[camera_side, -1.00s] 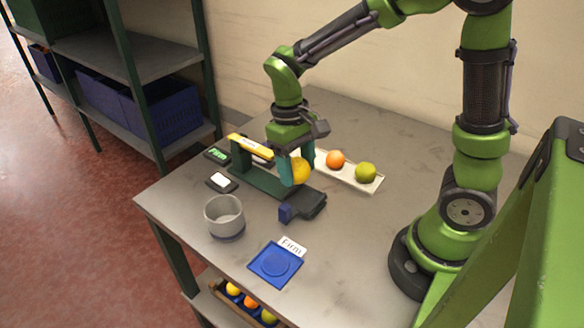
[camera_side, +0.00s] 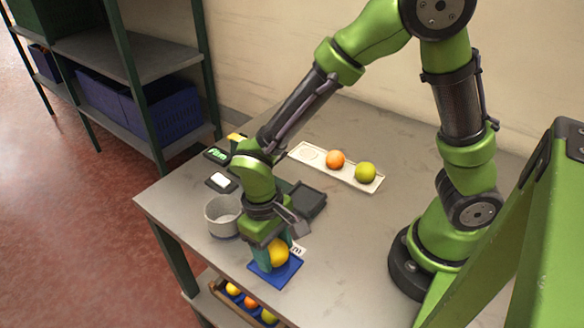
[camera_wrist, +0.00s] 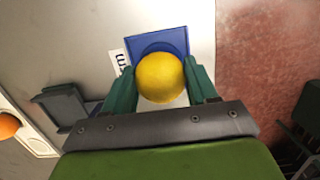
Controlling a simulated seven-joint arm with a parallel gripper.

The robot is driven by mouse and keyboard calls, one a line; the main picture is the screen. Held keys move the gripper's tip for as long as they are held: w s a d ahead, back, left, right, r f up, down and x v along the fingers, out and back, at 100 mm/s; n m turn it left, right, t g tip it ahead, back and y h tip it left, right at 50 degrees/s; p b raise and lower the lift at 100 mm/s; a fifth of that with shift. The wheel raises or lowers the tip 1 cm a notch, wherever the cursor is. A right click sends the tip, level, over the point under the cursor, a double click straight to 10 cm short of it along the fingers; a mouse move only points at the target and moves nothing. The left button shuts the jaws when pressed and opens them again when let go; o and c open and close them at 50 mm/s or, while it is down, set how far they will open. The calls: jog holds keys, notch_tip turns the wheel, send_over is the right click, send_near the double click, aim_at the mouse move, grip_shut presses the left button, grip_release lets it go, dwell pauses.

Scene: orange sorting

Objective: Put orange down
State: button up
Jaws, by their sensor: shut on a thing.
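A yellow-orange fruit, the orange (camera_side: 278,253), is between the fingers of my gripper (camera_side: 277,256), which is shut on it. It also shows in the wrist view (camera_wrist: 160,77) between the two green fingers (camera_wrist: 162,90). The orange is over the blue square mat (camera_side: 289,271) with the "Firm" label (camera_side: 298,249), partly hidden by my gripper. The mat's blue edge also shows behind the orange in the wrist view (camera_wrist: 157,40). I cannot tell whether the orange touches the mat.
A grey round bowl (camera_side: 222,230) stands left of my gripper. A white tray (camera_side: 351,180) holds an orange fruit (camera_side: 335,159) and a green fruit (camera_side: 365,173). A dark flat plate (camera_side: 307,200) lies behind my gripper. The table's front edge is close to the mat.

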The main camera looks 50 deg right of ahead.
jog(key=shift+f, duration=0.8)
jog(key=shift+f, duration=0.15)
jog(key=o, duration=1.2)
jog(key=shift+c, duration=0.2)
jog(key=r, duration=0.4)
jog(key=w+r, duration=0.1)
jog(key=r, duration=0.7)
jog(key=shift+w, duration=0.4)
jog(key=s+d+r+m+t+y, duration=0.2)
jog(key=s+d+r+m+t, duration=0.2)
jog(key=d+r+t, duration=0.5)
jog(key=d+r, duration=0.2)
jog(key=d, duration=0.3)
jog(key=shift+d+r, duration=0.15)
